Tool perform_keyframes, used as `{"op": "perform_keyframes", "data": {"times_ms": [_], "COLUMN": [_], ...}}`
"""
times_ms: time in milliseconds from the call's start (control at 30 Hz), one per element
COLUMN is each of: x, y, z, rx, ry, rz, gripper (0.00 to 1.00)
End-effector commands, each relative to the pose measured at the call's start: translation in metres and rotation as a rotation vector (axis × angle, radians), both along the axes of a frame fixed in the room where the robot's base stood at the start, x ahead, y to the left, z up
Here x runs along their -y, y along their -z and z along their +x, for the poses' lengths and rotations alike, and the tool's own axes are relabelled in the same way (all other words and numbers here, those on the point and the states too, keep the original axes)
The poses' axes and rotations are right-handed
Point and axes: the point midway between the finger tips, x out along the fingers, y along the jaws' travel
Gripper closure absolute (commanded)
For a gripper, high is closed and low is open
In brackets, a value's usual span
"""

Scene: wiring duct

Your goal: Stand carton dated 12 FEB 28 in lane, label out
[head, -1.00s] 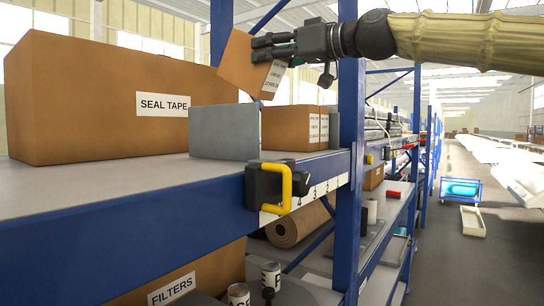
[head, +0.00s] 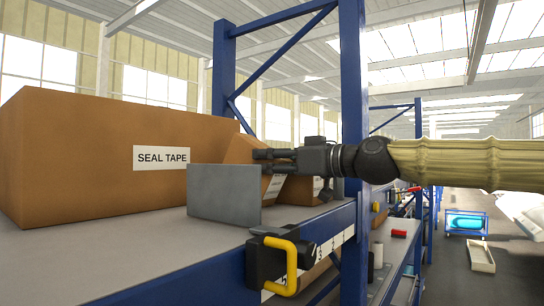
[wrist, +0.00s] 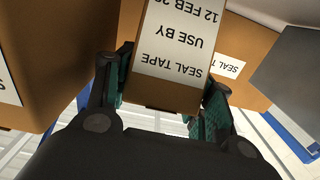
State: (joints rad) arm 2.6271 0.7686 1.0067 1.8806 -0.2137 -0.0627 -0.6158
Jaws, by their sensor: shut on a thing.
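My gripper (head: 262,160) is shut on a brown carton (head: 238,149). In the wrist view the held carton (wrist: 165,96) sits between the green-padded fingers (wrist: 162,100). Its white label (wrist: 178,40) reads SEAL TAPE, USE BY, 12 FEB 2-; the last digit is cut off. In the head view the carton looks tilted, low behind the grey divider plate (head: 224,196), which hides its lower part. I cannot tell whether it touches the shelf. Another brown carton (head: 302,190) stands just right of it, partly under my gripper.
A large SEAL TAPE box (head: 80,160) stands left of the divider. The blue shelf edge (head: 215,252) carries a black bracket with a yellow handle (head: 290,262) in front. A blue rack post (head: 353,120) rises close to my wrist.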

Motion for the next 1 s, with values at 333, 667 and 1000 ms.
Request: {"op": "perform_keyframes", "data": {"times_ms": [333,667,1000], "x": [0.002,-0.001,0.001], "y": [-0.004,0.006,0.005], "z": [-0.012,-0.002,-0.002], "rx": [0.012,0.003,0.005], "ry": [0.002,-0.001,0.001], "rz": [0.003,0.001,0.001], "gripper": [1.0,0.38,0.24]}}
